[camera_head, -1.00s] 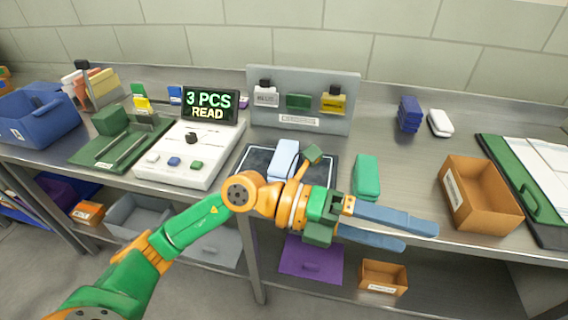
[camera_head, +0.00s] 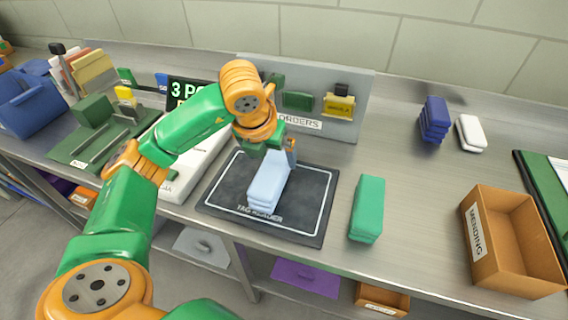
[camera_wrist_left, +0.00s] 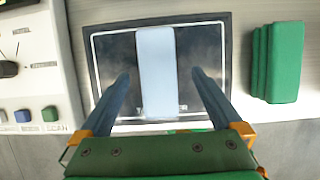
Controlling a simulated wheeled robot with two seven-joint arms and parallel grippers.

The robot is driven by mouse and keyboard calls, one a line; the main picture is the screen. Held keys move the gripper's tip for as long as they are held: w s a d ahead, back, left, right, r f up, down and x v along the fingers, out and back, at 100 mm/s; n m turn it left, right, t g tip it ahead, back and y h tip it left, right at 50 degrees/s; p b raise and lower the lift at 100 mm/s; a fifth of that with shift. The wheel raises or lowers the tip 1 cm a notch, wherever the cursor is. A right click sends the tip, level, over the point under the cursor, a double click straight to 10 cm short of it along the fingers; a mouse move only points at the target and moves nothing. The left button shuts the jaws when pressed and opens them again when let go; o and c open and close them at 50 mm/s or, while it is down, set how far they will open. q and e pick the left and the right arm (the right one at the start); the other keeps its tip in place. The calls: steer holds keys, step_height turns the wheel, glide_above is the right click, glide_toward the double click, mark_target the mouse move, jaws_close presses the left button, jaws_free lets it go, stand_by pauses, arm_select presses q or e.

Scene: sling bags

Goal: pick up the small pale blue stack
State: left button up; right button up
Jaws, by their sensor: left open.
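The small pale blue stack (camera_head: 266,186) lies on the dark tag reader mat (camera_head: 312,226), in the middle of the counter. In the left wrist view the stack (camera_wrist_left: 156,72) stands upright in the picture, between the two fingers of my left gripper (camera_wrist_left: 157,76). The fingers are apart, with a gap on each side of the stack. In the head view my left gripper (camera_head: 280,152) is above the far end of the stack, partly hidden by its own wrist. My right gripper is not in view.
A green stack (camera_head: 367,208) lies right of the mat. An orange-brown mending box (camera_head: 480,250) stands farther right. A dark blue stack (camera_head: 434,120) and a white stack (camera_head: 471,133) lie at the back. The orders board (camera_head: 362,80) stands behind the mat.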

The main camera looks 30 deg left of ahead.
mark_target(270, 170)
arm_select(q)
steer(key=f, duration=0.1)
steer(key=f+p, duration=0.1)
steer(key=s+f, duration=0.1)
steer(key=shift+a+f+p, duration=0.2)
steer(key=shift+a+p, duration=0.15)
steer(key=shift+x, duration=1.15)
steer(key=shift+w+f, duration=0.15)
steer(key=shift+w, duration=0.2)
steer(key=shift+s, duration=0.2)
steer(key=c, duration=1.4)
steer(key=shift+w, duration=0.15)
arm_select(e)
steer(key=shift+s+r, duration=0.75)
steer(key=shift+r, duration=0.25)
